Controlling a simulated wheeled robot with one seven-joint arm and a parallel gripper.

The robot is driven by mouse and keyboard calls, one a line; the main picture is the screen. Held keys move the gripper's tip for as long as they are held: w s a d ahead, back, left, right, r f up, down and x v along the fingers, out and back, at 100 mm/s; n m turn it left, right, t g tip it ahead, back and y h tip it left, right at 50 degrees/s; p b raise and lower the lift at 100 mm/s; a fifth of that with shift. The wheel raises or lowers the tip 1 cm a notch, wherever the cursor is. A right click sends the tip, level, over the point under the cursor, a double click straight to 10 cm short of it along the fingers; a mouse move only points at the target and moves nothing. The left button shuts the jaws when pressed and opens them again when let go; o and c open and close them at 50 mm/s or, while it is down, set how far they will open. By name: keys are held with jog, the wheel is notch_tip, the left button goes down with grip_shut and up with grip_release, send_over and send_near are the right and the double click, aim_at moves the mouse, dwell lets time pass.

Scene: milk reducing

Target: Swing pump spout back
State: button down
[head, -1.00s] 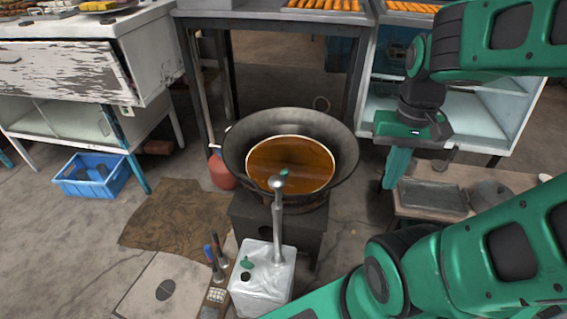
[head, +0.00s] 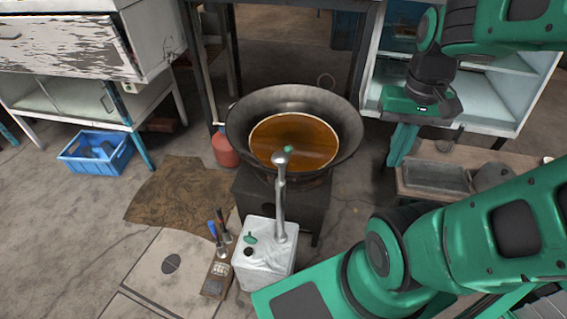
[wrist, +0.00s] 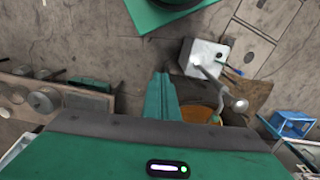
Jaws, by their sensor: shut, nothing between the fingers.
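A silver pump (head: 280,195) stands upright on a white canister (head: 266,262) in front of the wok. Its top, with a small green tip, overlaps the orange-brown liquid (head: 310,143) in the head view; whether it truly reaches over the wok is unclear. The pump also shows in the wrist view (wrist: 222,86), right of my fingers, with the canister (wrist: 197,70) above it. My gripper (head: 391,162) is shut and empty, pointing down, right of the wok and apart from the pump. Its green fingers show in the wrist view (wrist: 161,78).
The black wok (head: 244,128) sits on a dark stove (head: 252,192). A low table (head: 520,160) with a grey tray (head: 437,179) stands at right. A red bottle (head: 226,150) is left of the wok.

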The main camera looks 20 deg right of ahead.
jog(key=c, duration=2.3)
grip_release()
jog(key=o, duration=0.7)
jog(key=shift+w+d+r, duration=0.1)
jog(key=shift+d+r, duration=0.05)
jog(key=shift+r, duration=0.3)
jog(key=shift+o, duration=0.2)
jog(key=n, duration=0.4)
send_over(288, 147)
notch_tip(288, 147, down, 11)
notch_tip(288, 147, down, 10)
jog(key=shift+f, duration=0.2)
grip_shut()
